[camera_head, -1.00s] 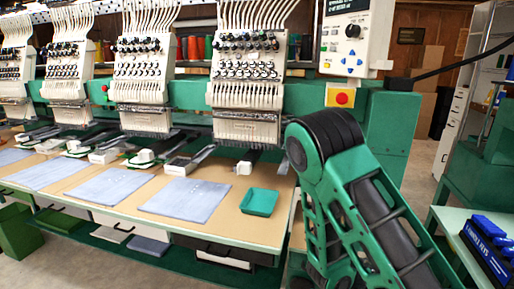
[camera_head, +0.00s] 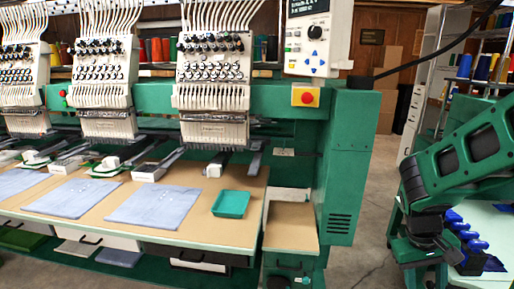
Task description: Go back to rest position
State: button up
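My green and black arm comes in from the right edge and bends down at the right. My gripper (camera_head: 428,262), dark and small at the arm's lower end, hangs beside a blue rack (camera_head: 466,238) on the pale side table (camera_head: 490,215). Its fingers are too dark and small to show whether they are apart or hold anything. I cannot tell whether it touches the rack.
A green embroidery machine (camera_head: 345,150) fills the left and middle. Its tan table (camera_head: 185,228) bears blue-grey cloths (camera_head: 156,206) and a green tray (camera_head: 231,204). A red stop button (camera_head: 307,97) sits on its beam. Shelves with thread cones (camera_head: 485,67) stand behind the arm. Floor shows between machine and side table.

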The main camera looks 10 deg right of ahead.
jog(key=s+a+r+m+t+y, duration=0.1)
jog(key=s+a+r+m+y, duration=0.2)
jog(key=s+r, duration=0.5)
jog(key=shift+a+m+t, duration=0.3)
jog(key=shift+a, duration=0.3)
jog(key=shift+w+a+f, duration=0.15)
jog(key=shift+w+f, duration=0.1)
jog(key=shift+w, duration=0.3)
